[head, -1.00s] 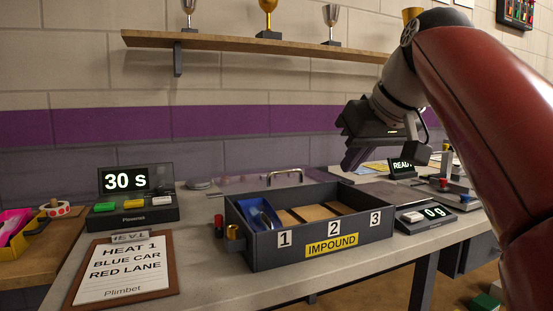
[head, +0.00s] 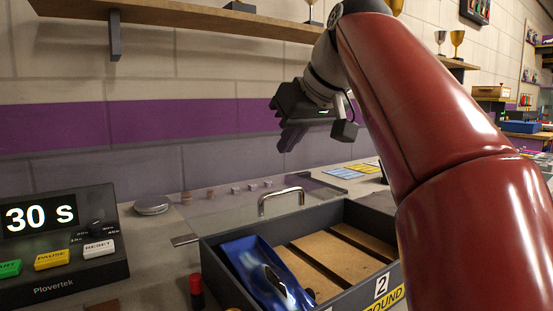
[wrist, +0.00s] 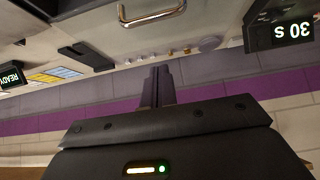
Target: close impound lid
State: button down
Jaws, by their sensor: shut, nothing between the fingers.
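The impound box (head: 224,259) is a dark tray with a yellow label, open at the top. A blue car (head: 268,275) lies in its left compartment; the other visible compartments show bare brown floors. The clear lid (head: 222,213) lies flat behind the box, off its opening. Its metal handle (head: 280,195) stands near the box's back rim and also shows at the top of the wrist view (wrist: 152,16). My gripper (head: 290,138) is shut and empty, above and behind the handle, apart from it. Its fingers (wrist: 158,84) show together in the wrist view.
A timer (head: 58,245) reading 30 S stands left of the box. A round grey disc (head: 151,206) and small parts lie behind the box, some seen through the lid. A wooden shelf (head: 190,15) runs along the wall above. My arm hides the box's right side.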

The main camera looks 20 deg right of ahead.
jog(key=b, duration=0.2)
send_over(272, 204)
notch_tip(272, 204, down, 6)
jog(key=shift+w+f, duration=0.15)
jog(key=shift+f, duration=0.45)
jog(key=s, duration=0.1)
jog(key=s+d, duration=0.1)
jog(key=s, duration=0.1)
jog(key=shift+s+f+b, duration=0.1)
jog(key=shift+f+b, duration=0.1)
jog(key=shift+b, duration=0.2)
jog(key=shift+d, duration=0.1)
jog(key=shift+s, duration=0.1)
